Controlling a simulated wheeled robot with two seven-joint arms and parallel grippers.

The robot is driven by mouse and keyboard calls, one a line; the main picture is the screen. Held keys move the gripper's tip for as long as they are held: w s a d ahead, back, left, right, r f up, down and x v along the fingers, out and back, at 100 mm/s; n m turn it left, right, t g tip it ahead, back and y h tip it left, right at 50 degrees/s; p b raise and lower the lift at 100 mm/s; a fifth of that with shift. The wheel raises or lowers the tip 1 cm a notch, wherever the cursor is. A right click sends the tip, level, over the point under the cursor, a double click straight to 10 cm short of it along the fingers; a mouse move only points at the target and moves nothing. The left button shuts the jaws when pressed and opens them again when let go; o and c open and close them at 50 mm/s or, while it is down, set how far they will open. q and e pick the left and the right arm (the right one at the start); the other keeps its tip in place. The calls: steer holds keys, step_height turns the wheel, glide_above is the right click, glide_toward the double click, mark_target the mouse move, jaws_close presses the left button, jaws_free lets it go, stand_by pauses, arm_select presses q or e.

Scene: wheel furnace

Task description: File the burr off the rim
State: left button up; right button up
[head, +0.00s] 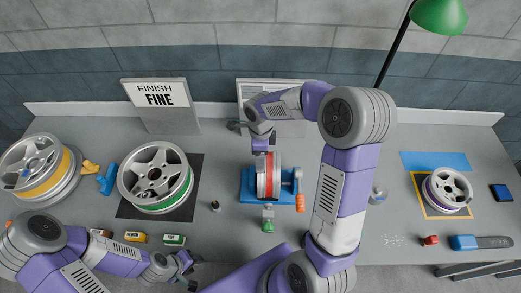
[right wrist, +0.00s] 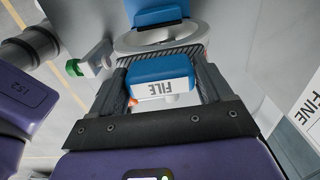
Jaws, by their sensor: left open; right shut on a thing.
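A wheel with a red band (head: 268,176) stands upright in a blue stand (head: 248,188) at the middle of the table. My right gripper (head: 262,148) is above and behind this wheel. In the right wrist view it is shut on a blue block labelled FILE (right wrist: 160,72), held between the two fingers. The grey round rim (right wrist: 165,38) shows just beyond the file; I cannot tell whether they touch. The burr cannot be made out. My left gripper (head: 187,268) is open and empty near the front edge, left of the stand.
A sign reading FINISH FINE (head: 158,96) stands at the back. A green-banded wheel (head: 156,176) and yellow-banded wheel (head: 38,170) lie left; a purple-banded wheel (head: 447,189) lies right. Labelled blocks, including a green one (head: 174,240), lie at the front left.

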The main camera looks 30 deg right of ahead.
steer(key=shift+w+f+b, duration=0.1)
steer(key=shift+f+b, duration=0.35)
steer(key=shift+b, duration=0.1)
stand_by(0.7)
steer(key=shift+a, duration=0.1)
steer(key=shift+s+a+b, duration=0.25)
steer(key=shift+s+b, duration=0.05)
steer(key=shift+s, duration=0.2)
steer(key=shift+s+a+b, duration=0.25)
steer(key=shift+s, duration=0.2)
steer(key=shift+w+d+p, duration=0.15)
steer(key=shift+w+d, duration=0.45)
steer(key=shift+w, duration=0.35)
steer(key=shift+w+d+p, duration=0.15)
steer(key=shift+w+d, duration=0.4)
steer(key=shift+w, duration=0.35)
